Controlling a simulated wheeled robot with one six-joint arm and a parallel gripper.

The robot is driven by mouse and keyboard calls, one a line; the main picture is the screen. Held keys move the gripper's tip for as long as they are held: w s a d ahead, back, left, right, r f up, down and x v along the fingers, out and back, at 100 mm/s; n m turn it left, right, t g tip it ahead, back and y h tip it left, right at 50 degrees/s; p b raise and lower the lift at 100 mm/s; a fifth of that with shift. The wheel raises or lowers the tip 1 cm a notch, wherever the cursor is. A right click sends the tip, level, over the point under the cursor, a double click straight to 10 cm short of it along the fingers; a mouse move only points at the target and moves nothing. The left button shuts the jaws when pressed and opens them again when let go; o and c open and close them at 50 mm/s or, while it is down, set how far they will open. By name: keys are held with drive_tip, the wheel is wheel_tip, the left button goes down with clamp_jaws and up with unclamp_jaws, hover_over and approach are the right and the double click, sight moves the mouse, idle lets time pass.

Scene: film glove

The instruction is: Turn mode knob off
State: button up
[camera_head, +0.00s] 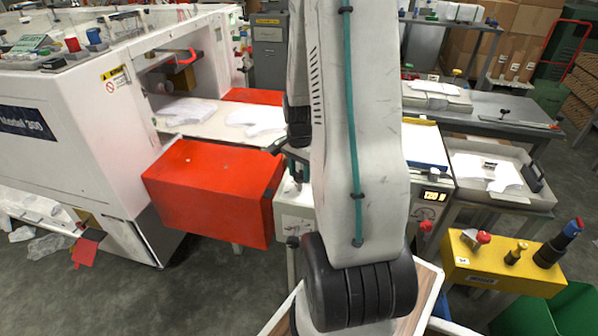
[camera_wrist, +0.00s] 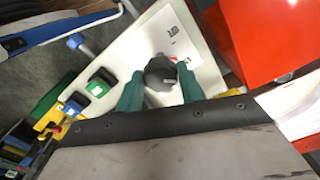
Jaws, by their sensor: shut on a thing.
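The mode knob (camera_wrist: 158,75) is a dark grey round knob on a white panel (camera_wrist: 125,52) in the wrist view. My gripper (camera_wrist: 161,82) has its two green fingers on either side of the knob and is shut on it. A printed label lies beside the knob, too small to read. In the head view my gripper (camera_head: 290,163) shows only in part, above the white machine front (camera_head: 295,205). My arm hides the knob there.
A red box (camera_head: 215,190) stands close left of my gripper and also fills the upper right of the wrist view (camera_wrist: 265,35). Green and blue buttons (camera_wrist: 98,88) sit on the panel nearby. A yellow control box (camera_head: 500,265) is at the right.

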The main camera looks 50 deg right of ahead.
sight(300, 174)
drive_tip(key=n, duration=0.5)
drive_tip(key=shift+s+n, duration=0.1)
drive_tip(key=shift+n, duration=2.4)
drive_tip(key=o, duration=1)
wheel_tip(300, 174, up, 8)
drive_tip(key=shift+f, duration=0.1)
